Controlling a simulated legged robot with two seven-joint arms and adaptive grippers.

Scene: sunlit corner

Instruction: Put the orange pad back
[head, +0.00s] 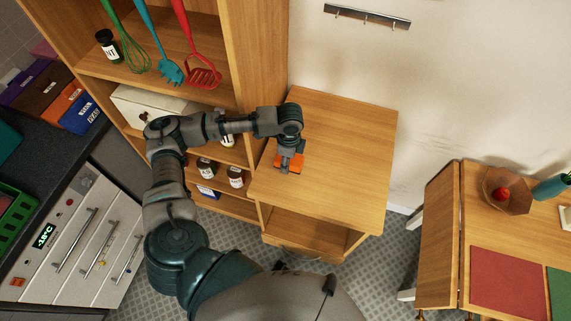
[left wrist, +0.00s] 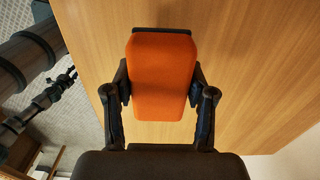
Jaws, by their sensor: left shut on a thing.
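The orange pad (left wrist: 162,75) is a small block with bevelled edges, seen between the fingers in the left wrist view. My left gripper (left wrist: 162,92) is shut on it, one finger against each long side. In the head view the orange pad (head: 289,162) shows partly under my left gripper (head: 290,158), over the left part of the small wooden table (head: 350,150). I cannot tell whether the pad touches the tabletop or is just above it. My right gripper is not in view.
A wooden shelf unit (head: 245,60) with hanging utensils and jars stands left of the small table. A desk (head: 450,240) with a bowl (head: 505,190) and a red mat (head: 508,280) is at right. Most of the small tabletop is bare.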

